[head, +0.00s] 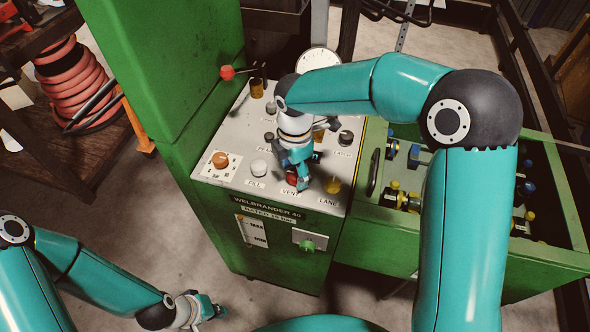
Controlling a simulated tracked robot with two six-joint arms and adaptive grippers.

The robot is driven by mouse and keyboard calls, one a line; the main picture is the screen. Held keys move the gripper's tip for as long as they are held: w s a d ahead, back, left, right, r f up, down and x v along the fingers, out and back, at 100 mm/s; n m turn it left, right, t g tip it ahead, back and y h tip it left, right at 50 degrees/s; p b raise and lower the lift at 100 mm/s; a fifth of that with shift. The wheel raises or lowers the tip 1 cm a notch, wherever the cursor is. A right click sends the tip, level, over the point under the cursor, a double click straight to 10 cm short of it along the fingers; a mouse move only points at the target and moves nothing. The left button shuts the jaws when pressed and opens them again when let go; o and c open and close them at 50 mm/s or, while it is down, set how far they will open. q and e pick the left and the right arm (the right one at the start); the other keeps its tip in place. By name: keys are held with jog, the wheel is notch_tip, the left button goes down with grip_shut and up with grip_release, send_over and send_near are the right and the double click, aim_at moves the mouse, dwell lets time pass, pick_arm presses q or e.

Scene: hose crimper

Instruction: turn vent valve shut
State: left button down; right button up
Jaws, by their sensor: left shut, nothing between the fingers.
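The control panel (228,152) is the light grey top of a green machine. The vent valve is a small red knob (291,179) just above the VENT label (289,191), near the panel's front edge. My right gripper (299,182) reaches down onto the panel at this knob, and its fingers partly hide it. I cannot tell whether the fingers grip the knob or only stand beside it. My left gripper (213,309) is low at the bottom left, shut and empty, away from the machine.
An orange button (220,159), a white knob (258,167) and a yellow knob (332,185) share the panel. A green bin (468,240) with fittings is right. Coiled red hose (75,80) is left.

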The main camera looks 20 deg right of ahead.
aim_at(295, 173)
jog(key=shift+r, duration=0.1)
notch_tip(295, 173, up, 12)
dwell(0.7)
jog(key=shift+s+f, duration=0.1)
jog(key=shift+f, duration=0.1)
